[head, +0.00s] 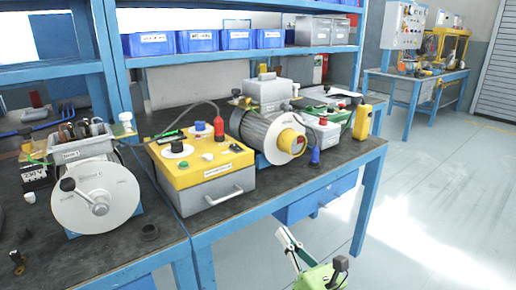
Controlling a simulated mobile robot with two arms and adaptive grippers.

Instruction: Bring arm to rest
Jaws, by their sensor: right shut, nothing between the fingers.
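My right gripper (288,240) shows at the bottom centre-right, in front of the workbench and below its top. It has pale narrow fingers, and a green and dark body behind them. It is shut and empty, apart from everything around it. My left gripper is not in view.
The blue-framed workbench (225,224) carries a yellow-topped control box (215,190), a grey motor (262,132) and a round grey disc machine (95,200). A blue drawer (318,198) hangs under the bench. Blue bins (197,41) line the shelf. The floor (430,200) at right is clear.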

